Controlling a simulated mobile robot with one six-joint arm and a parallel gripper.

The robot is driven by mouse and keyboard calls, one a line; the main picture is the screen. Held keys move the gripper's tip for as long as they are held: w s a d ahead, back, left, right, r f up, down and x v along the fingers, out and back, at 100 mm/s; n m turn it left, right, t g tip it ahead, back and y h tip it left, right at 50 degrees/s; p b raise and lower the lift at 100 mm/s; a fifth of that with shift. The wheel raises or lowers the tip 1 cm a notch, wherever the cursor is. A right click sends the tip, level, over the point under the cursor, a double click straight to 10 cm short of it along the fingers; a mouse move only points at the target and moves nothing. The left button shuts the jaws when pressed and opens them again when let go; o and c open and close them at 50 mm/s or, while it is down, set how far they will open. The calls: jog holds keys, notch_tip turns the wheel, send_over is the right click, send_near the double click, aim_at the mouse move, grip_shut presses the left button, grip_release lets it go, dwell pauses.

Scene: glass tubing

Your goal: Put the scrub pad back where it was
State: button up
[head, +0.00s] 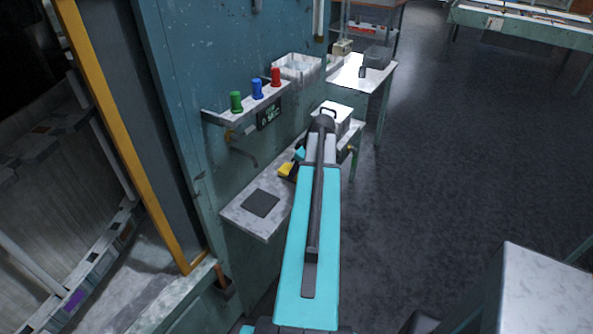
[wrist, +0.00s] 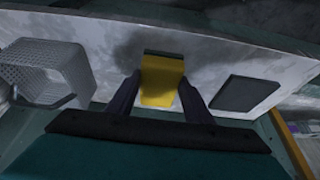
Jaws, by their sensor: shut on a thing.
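The scrub pad (wrist: 162,82) is yellow with a dark layer along one edge. In the wrist view it sits between the two dark fingers of my gripper (wrist: 160,100), which is shut on it. It is over or against the pale worktop; I cannot tell whether it touches. In the head view the yellow pad (head: 286,169) shows at the left of my arm, which hides most of my gripper. A dark square mat (head: 261,203) lies on the worktop, and it also shows right of the pad in the wrist view (wrist: 245,93).
A grey perforated basket (wrist: 45,72) stands left of the pad in the wrist view. A shelf (head: 243,105) above the worktop (head: 238,213) holds green, blue and red pieces. A white box (head: 336,117) is beyond my arm. Open floor lies to the right.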

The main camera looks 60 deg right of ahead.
jog(key=shift+f, duration=0.2)
jog(key=o, duration=1)
jog(key=shift+r, duration=0.1)
jog(key=b+v, duration=0.4)
jog(key=v, duration=0.8)
jog(key=shift+r, duration=0.15)
jog(key=shift+s, duration=0.1)
dwell(0.4)
